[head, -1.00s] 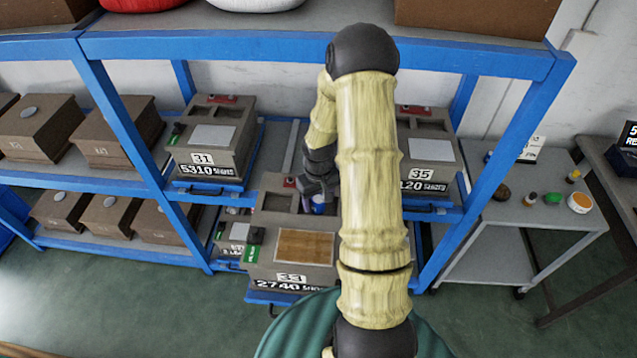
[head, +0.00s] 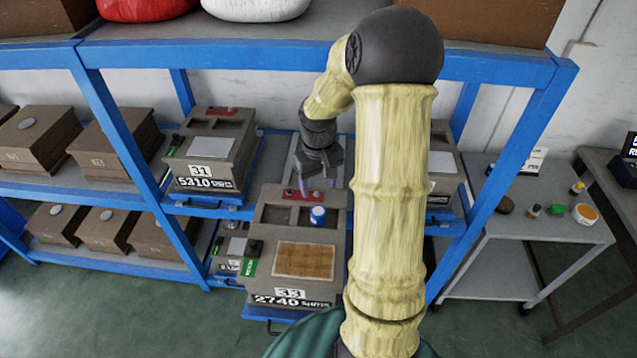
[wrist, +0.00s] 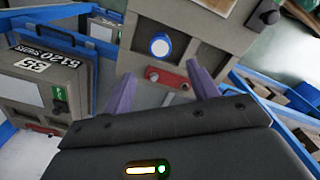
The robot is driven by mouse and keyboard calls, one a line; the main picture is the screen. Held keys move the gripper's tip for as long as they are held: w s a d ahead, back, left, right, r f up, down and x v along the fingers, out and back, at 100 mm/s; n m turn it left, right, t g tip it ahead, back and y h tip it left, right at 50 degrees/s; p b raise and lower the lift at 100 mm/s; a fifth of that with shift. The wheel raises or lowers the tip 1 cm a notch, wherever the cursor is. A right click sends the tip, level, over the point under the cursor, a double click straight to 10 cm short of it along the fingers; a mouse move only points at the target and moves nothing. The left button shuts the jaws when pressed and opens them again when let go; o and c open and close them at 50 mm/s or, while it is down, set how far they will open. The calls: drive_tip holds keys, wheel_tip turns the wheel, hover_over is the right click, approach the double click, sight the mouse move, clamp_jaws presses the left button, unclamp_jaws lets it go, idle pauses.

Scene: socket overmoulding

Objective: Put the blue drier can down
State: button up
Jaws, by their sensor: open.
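The blue drier can (head: 318,216), with a white lid, stands upright in a recess in the top of the box marked 33 (head: 305,258). In the wrist view the can (wrist: 160,46) shows from above as a white disc with a blue rim. My gripper (head: 316,188) is above the back edge of that box, behind the can and apart from it. In the wrist view its two purple fingers (wrist: 163,92) are spread, with nothing between them. The can sits beyond the fingertips.
Box 31 (head: 206,150) stands at the left on the blue rack (head: 140,140). Box 35 (wrist: 40,70) is on the other side, partly hidden by my arm in the head view. A red strip (wrist: 172,76) with a knob lies close to the fingers. A grey trolley (head: 535,240) with small items stands right.

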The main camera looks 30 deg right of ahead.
drive_tip(key=shift+a, duration=0.1)
idle(0.3)
drive_tip(key=s+a+r+t, duration=0.1)
drive_tip(key=s+a+r, duration=0.1)
drive_tip(key=s+a, duration=0.4)
drive_tip(key=s+a+r+t, duration=0.1)
drive_tip(key=s+a+r, duration=0.1)
drive_tip(key=s+a, duration=0.4)
drive_tip(key=shift+s+a+r+t, duration=0.2)
drive_tip(key=shift+a+r+t, duration=0.15)
drive_tip(key=shift+a, duration=0.4)
drive_tip(key=shift+w, duration=0.1)
drive_tip(key=shift+s, duration=0.2)
drive_tip(key=shift+w, duration=0.1)
drive_tip(key=shift+c, duration=0.5)
